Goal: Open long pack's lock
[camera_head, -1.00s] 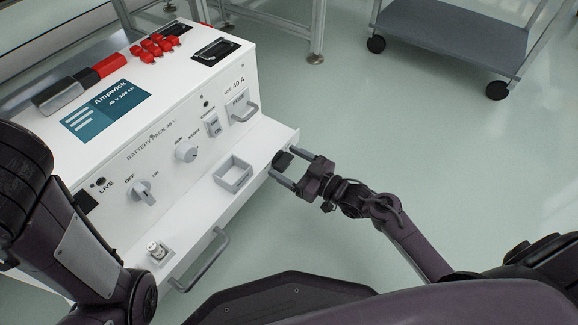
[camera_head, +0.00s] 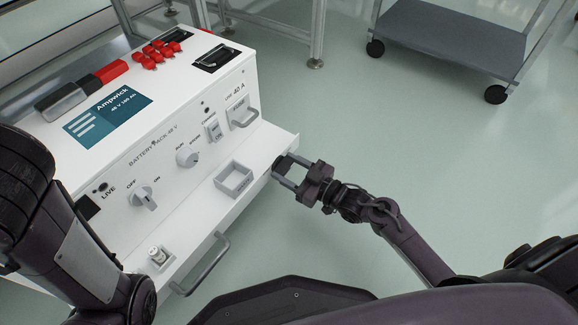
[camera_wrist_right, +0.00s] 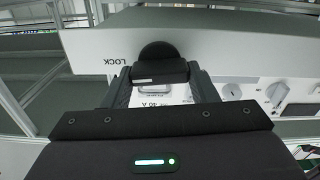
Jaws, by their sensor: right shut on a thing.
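The white battery pack (camera_head: 165,128), marked Ampwick, stands at the left in the head view.
A front ledge with a grey square bin (camera_head: 234,178) and a grey handle (camera_head: 203,266) juts from the pack. Red caps (camera_head: 158,52) lie on top. A grey cart (camera_head: 455,40) stands at the back right. The floor between is clear.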

